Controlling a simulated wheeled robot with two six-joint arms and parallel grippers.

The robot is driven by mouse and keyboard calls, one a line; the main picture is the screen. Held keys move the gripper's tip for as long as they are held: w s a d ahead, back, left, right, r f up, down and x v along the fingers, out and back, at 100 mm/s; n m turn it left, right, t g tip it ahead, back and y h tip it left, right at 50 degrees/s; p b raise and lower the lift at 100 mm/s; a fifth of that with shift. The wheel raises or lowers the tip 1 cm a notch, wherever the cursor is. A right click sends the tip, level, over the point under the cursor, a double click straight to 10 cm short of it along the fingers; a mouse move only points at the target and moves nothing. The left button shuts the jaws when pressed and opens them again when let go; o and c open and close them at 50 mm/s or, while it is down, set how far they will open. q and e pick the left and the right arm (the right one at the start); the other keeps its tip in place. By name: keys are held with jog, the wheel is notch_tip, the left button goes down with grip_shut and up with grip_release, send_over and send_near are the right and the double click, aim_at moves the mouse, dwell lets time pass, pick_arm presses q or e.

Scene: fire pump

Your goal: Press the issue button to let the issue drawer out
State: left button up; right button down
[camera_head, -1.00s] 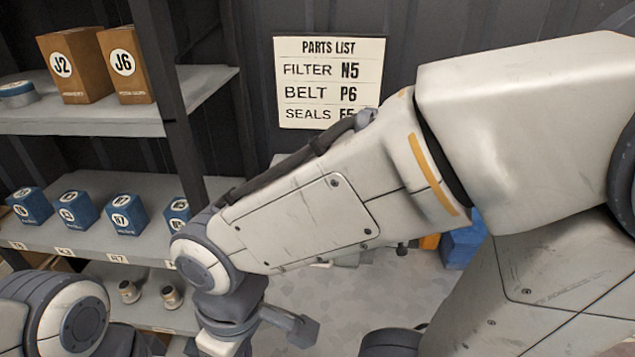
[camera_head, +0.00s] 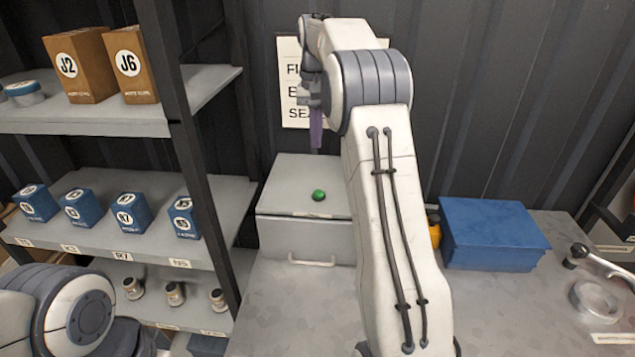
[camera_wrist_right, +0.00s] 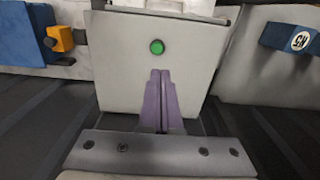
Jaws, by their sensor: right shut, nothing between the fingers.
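A grey box (camera_head: 282,220) with a drawer front and a pale handle (camera_head: 311,262) stands on the worktop against the back wall. The drawer front looks flush with the box. A round green button (camera_head: 319,195) sits on its top and also shows in the right wrist view (camera_wrist_right: 157,47). My right gripper (camera_head: 316,148) points down above the back of the box, its purple fingers closed and empty. In the right wrist view its fingertips (camera_wrist_right: 160,73) appear just short of the button, apart from it. My left gripper is out of view; only part of that arm shows.
Shelves with brown boxes (camera_head: 82,65), blue boxes (camera_head: 130,213) and small jars stand at the left. A blue box (camera_head: 492,233) and a partly hidden orange item (camera_head: 434,230) are right of my arm. The front worktop is clear.

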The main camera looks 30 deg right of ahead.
aim_at(319, 192)
jog(key=shift+d, duration=0.45)
notch_tip(319, 192, down, 14)
jog(key=shift+r+p, duration=0.15)
jog(key=shift+p, duration=1)
